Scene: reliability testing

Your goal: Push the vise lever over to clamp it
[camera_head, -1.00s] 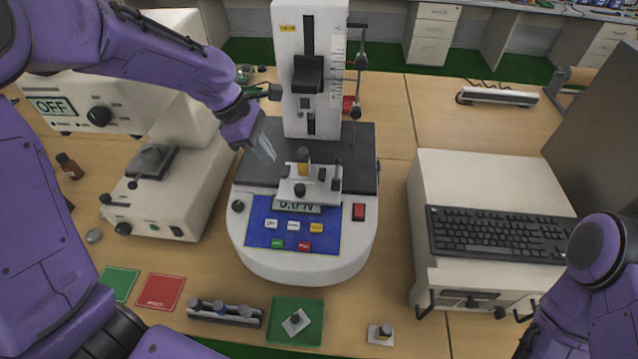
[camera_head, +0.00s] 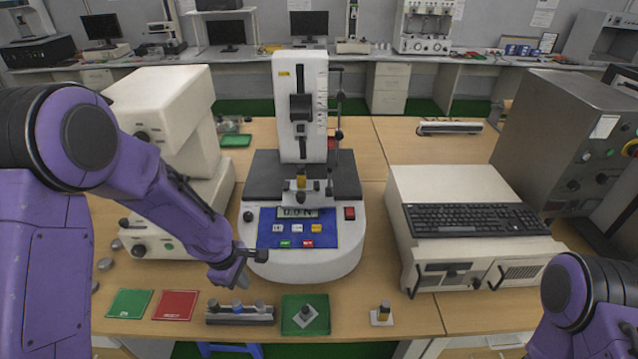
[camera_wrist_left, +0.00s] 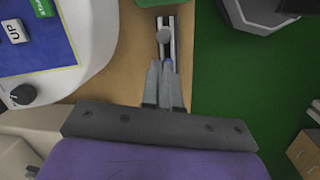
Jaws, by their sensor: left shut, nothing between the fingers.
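The small light-coloured vise (camera_head: 299,195) sits on the dark bed of the white test machine (camera_head: 300,265), below its column. It has a yellow-orange part on top and a dark knob in front. The vise is too small here to make out how its lever stands. My left gripper (camera_head: 238,280) is in front of and to the left of the vise, well apart from it, over the table's front part. Its fingers (camera_wrist_left: 163,75) are together and empty, pointing down near a grey rack. My right arm shows at the lower right, but its gripper is outside the picture.
The grey rack (camera_head: 240,320) with several pegs lies near the front edge, beside a green tray (camera_head: 318,326) holding a small part. Green (camera_head: 128,303) and red (camera_head: 175,305) cards lie to the left. A white box with a keyboard (camera_head: 475,219) stands right.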

